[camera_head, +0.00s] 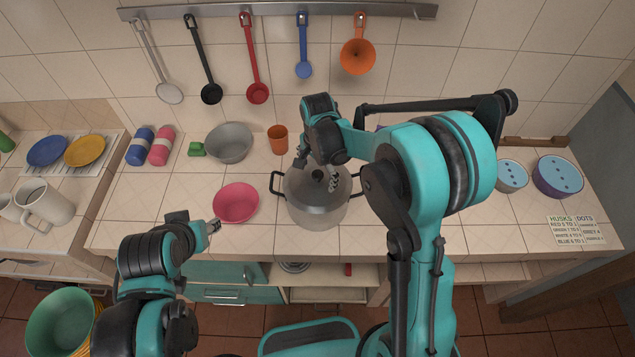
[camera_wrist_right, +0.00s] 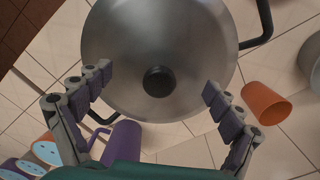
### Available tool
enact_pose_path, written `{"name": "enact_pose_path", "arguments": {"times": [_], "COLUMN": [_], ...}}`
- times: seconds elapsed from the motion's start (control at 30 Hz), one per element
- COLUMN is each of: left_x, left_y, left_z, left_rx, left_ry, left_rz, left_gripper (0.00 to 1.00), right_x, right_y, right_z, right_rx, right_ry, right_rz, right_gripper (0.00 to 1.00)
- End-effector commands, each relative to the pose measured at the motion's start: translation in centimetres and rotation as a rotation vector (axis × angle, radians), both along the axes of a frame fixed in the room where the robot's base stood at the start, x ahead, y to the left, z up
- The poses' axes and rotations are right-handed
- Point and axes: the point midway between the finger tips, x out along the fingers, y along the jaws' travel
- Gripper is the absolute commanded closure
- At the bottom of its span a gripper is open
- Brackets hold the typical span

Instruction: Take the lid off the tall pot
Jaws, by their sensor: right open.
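The tall pot (camera_head: 318,213) is grey metal with dark side handles and stands on the tiled counter. Its grey lid (camera_head: 300,185) is on it, with a round black knob (camera_head: 318,174) in the middle. My right gripper (camera_head: 318,178) is above the lid with its fingers spread. In the right wrist view the open fingers (camera_wrist_right: 158,85) are on either side of the lid (camera_wrist_right: 155,35), and the black knob (camera_wrist_right: 159,81) lies between them, not gripped. My left gripper (camera_head: 213,228) is at the counter's front edge, left of the pot; its jaw state is unclear.
A pink bowl (camera_head: 236,203) is left of the pot. An orange cup (camera_head: 278,139) and a grey bowl (camera_head: 229,142) stand behind. A purple mug (camera_wrist_right: 122,142) shows beside the pot in the wrist view. Utensils hang from a wall rail (camera_head: 280,10).

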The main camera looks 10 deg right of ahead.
Motion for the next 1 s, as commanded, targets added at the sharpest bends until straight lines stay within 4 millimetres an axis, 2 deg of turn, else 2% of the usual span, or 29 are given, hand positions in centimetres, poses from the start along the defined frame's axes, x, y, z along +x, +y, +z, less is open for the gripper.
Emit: {"name": "enact_pose_path", "arguments": {"times": [0.2,0.23,0.57,1.0], "left_x": [0.01,0.01,0.01,0.0], "left_y": [0.0,0.0,0.0,0.0], "left_z": [0.03,0.03,0.02,-0.02], "left_rx": [0.0,0.0,0.0,0.0], "left_ry": [0.0,0.0,0.0,0.0], "left_rz": [0.0,0.0,0.0,0.0], "left_gripper": [0.6,0.6,0.6,0.6], "right_x": [-0.01,-0.01,-0.01,-0.14], "right_y": [0.0,-0.01,0.0,0.01], "right_z": [-0.09,-0.09,-0.11,-0.15], "right_rx": [0.0,0.0,0.0,0.0], "right_ry": [0.0,0.0,0.0,0.002], "right_rz": [0.001,0.0,0.001,0.001], "right_gripper": [0.07,0.13,1.0,1.0]}}
